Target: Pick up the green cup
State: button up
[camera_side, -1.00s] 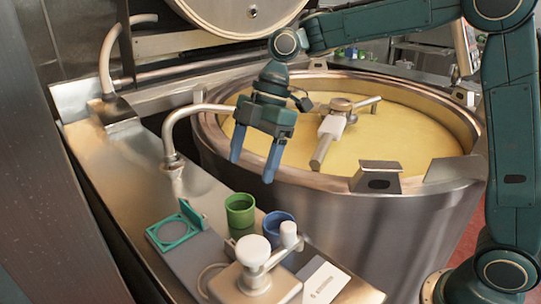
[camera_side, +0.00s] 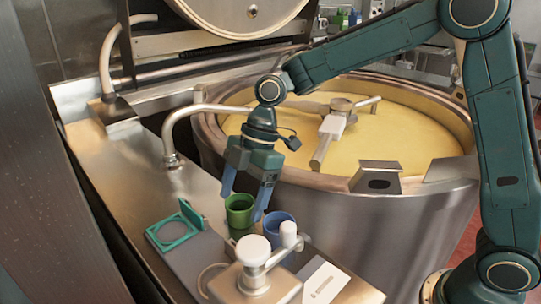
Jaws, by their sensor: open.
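The green cup (camera_side: 239,213) stands upright on the metal counter beside the kettle, and its open top shows. My gripper (camera_side: 242,203) is open, pointing down, with its blue fingers at the level of the cup's rim in the picture. One finger shows at the cup's upper left and the other at its right, overlapping its right edge. I cannot tell from this view whether the fingers touch the cup. The cup looks empty of my grip and rests on the counter.
A blue cup (camera_side: 279,225) stands close to the right of the green cup. A teal holder with a ring (camera_side: 173,232) lies to the left. A white-knobbed fixture (camera_side: 253,250) is in front. The large kettle (camera_side: 330,215) of yellow liquid stands behind, and a curved pipe (camera_side: 170,135) rises at left.

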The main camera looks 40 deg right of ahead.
jog(key=shift+x, duration=1)
jog(key=shift+c, duration=0.5)
jog(key=c, duration=1)
